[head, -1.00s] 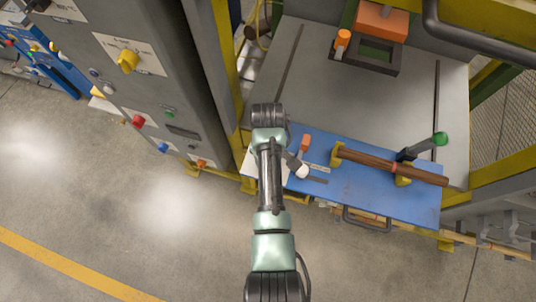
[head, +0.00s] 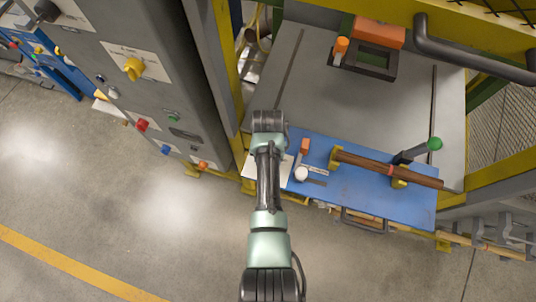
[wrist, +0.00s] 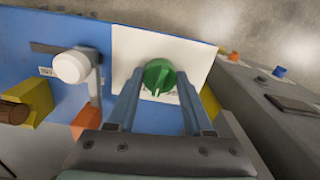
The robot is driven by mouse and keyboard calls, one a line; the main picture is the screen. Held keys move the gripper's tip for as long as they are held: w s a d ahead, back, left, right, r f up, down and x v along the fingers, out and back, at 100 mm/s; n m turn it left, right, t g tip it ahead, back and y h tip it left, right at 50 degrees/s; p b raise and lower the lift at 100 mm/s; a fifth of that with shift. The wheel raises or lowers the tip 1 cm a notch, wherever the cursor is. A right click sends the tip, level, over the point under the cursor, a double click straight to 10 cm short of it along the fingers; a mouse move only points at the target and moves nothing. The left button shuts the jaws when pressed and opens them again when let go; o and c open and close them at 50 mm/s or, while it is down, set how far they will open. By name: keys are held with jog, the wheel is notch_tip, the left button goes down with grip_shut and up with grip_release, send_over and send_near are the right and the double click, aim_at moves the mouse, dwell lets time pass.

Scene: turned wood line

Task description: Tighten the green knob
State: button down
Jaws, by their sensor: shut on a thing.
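The green knob (wrist: 158,76) is round with a raised grip bar and sits on a white plate (wrist: 133,42) on the blue panel. In the wrist view my gripper (wrist: 158,80) has its two blue fingers on either side of the knob, shut on it. In the head view my own arm covers the gripper and the green knob. Only a strip of the white plate (head: 286,172) shows there, beside my arm.
Close by on the blue panel (head: 345,205) are a white-knobbed lever (wrist: 72,66) and an orange block (head: 304,146). A brown bar (head: 370,166) in yellow holders and a green-tipped lever (head: 434,144) are farther right. A grey control cabinet (head: 165,75) stands at left.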

jog(key=m, duration=0.3)
jog(key=shift+w+r+m, duration=0.1)
jog(key=shift+m, duration=0.2)
jog(key=shift+m+p, duration=0.45)
jog(key=shift+m, duration=1.45)
jog(key=shift+c, duration=1.5)
grip_release()
notch_tip(320, 180, up, 13)
jog(key=b, duration=0.1)
jog(key=shift+b, duration=0.3)
